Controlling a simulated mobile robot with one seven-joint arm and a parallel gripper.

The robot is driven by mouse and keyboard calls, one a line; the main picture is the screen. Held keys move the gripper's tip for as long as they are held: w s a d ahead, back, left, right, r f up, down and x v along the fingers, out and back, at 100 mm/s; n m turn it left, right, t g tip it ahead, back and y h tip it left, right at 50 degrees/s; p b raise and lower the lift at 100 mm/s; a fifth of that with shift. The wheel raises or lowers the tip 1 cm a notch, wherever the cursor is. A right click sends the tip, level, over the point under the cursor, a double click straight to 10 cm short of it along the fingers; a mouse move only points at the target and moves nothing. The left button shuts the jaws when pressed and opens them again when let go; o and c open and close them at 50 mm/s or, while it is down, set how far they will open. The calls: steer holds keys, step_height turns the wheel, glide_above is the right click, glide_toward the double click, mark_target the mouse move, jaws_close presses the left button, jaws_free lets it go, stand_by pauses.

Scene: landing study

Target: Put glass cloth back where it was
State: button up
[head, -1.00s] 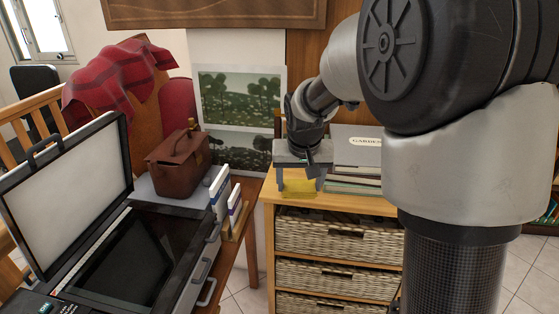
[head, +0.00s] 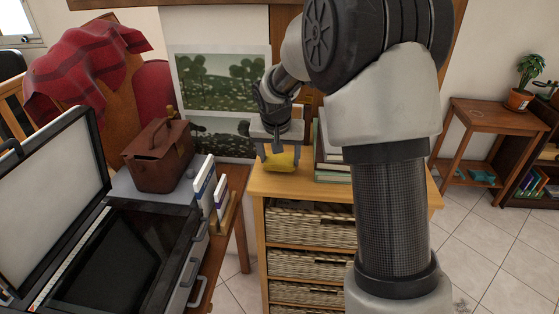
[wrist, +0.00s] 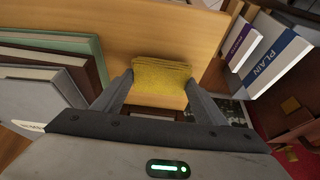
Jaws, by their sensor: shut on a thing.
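The glass cloth (head: 282,164) is a folded yellow cloth. My gripper (head: 279,157) is shut on it, fingers pointing down, over the left part of the wooden drawer cabinet's top (head: 310,188). In the wrist view the cloth (wrist: 160,78) sits between the two fingertips (wrist: 160,84), with its folded layers showing along the top edge. It hangs over or near the cabinet top; I cannot tell whether it touches the wood.
Books (head: 330,172) stand on the cabinet, right of the cloth, partly behind my arm. To the left are a brown leather bag (head: 158,158), white binders (head: 203,180) and an open scanner (head: 95,255). A side table (head: 490,115) stands far right.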

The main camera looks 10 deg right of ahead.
steer(key=shift+f, duration=0.55)
steer(key=shift+f, duration=0.1)
steer(key=shift+f, duration=0.15)
steer(key=o, duration=1.1)
steer(key=shift+o, duration=0.2)
